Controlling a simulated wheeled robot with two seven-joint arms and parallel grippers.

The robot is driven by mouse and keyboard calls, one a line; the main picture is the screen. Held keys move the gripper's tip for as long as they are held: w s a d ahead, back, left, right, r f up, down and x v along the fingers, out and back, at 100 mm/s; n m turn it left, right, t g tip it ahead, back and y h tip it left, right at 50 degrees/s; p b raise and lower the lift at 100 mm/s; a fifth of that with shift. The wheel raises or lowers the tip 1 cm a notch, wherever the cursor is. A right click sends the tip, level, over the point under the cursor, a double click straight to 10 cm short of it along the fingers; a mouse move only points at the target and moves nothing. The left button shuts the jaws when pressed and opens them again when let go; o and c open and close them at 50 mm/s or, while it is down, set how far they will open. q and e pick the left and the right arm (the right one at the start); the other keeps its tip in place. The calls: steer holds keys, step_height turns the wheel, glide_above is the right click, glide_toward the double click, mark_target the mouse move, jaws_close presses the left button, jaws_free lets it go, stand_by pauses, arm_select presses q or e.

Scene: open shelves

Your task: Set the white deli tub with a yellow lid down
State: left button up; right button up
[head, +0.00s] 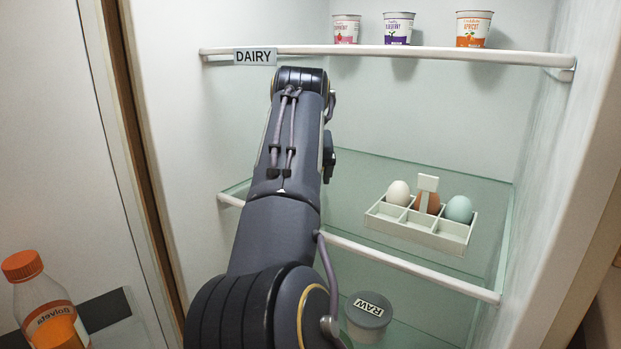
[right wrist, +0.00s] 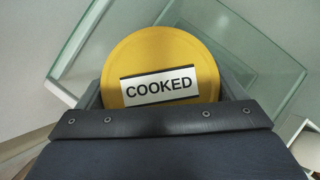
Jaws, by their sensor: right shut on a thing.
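The deli tub's round yellow lid (right wrist: 150,58) fills the middle of the right wrist view. A white label on it reads COOKED. The tub's body below the lid is hidden. My right gripper (right wrist: 164,92) is shut on the tub, with a finger showing at each side of the lid. In the head view my right arm reaches into the open shelves, and it hides the gripper and the tub. I cannot tell whether the tub touches a shelf. My left gripper is not in view.
A grey-lidded tub labelled RAW (head: 368,311) stands on the lower shelf. An egg tray (head: 410,232) sits right on the middle glass shelf (head: 380,170), with bare glass beside it. Several yogurt cups (head: 396,28) stand on the top shelf, marked DAIRY (head: 255,57). An orange-capped bottle (head: 45,305) is lower left.

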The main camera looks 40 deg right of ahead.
steer(key=shift+w+a, duration=0.1)
steer(key=shift+w, duration=0.05)
steer(key=o, duration=0.9)
steer(key=shift+f, duration=0.15)
steer(key=shift+r, duration=0.2)
steer(key=shift+s+a+r+p, duration=0.4)
steer(key=shift+s+r+p, duration=0.1)
steer(key=shift+p, duration=0.15)
steer(key=s+a, duration=0.2)
steer(key=s, duration=0.1)
steer(key=s+a, duration=0.2)
steer(key=s, duration=0.1)
steer(key=s+a, duration=0.2)
steer(key=s, duration=0.1)
steer(key=shift+p, duration=0.4)
steer(key=shift+s+a+f, duration=0.1)
steer(key=shift+s+a, duration=0.1)
steer(key=shift+s, duration=0.05)
